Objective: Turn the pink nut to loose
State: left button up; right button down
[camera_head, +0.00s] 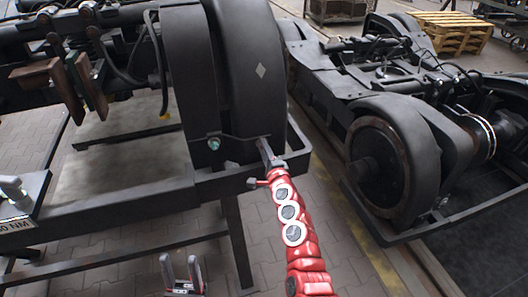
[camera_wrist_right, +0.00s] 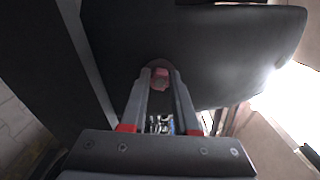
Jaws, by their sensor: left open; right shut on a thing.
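The pink nut (camera_wrist_right: 160,80) shows in the right wrist view, between my right gripper's fingertips, against a dark metal surface. My right gripper (camera_wrist_right: 160,74) is shut on it. In the head view my red right arm reaches up from the bottom, with the right gripper (camera_head: 267,152) at the lower right corner of the dark wheel housing; the nut cannot be made out there. My left gripper (camera_head: 182,274) is open and empty at the bottom of the head view, well apart from the nut.
The near bogie (camera_head: 185,80) sits on a dark metal stand (camera_head: 110,215). A teal bolt head (camera_head: 214,144) is left of my right gripper. A second bogie (camera_head: 390,150) stands at right, a wooden pallet (camera_head: 452,32) behind it. A plate marked NM (camera_head: 18,225) is at far left.

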jog(key=n, duration=0.1)
jog(key=n+b, duration=0.1)
jog(key=n, duration=0.1)
jog(key=n+b, duration=0.1)
jog(key=shift+f+n, duration=0.25)
jog(key=shift+n, duration=0.05)
jog(key=n+b, duration=0.2)
jog(key=n, duration=0.1)
jog(key=shift+f+n, duration=0.1)
jog(key=shift+n, duration=0.3)
jog(key=n+b, duration=0.4)
jog(key=shift+f, duration=0.15)
jog(key=n+b, duration=0.3)
jog(key=shift+d, duration=0.1)
jog(key=shift+n+b, duration=0.45)
jog(key=shift+n, duration=0.15)
jog(key=shift+r, duration=0.2)
jog(key=c, duration=0.7)
grip_release()
jog(key=shift+o, duration=0.2)
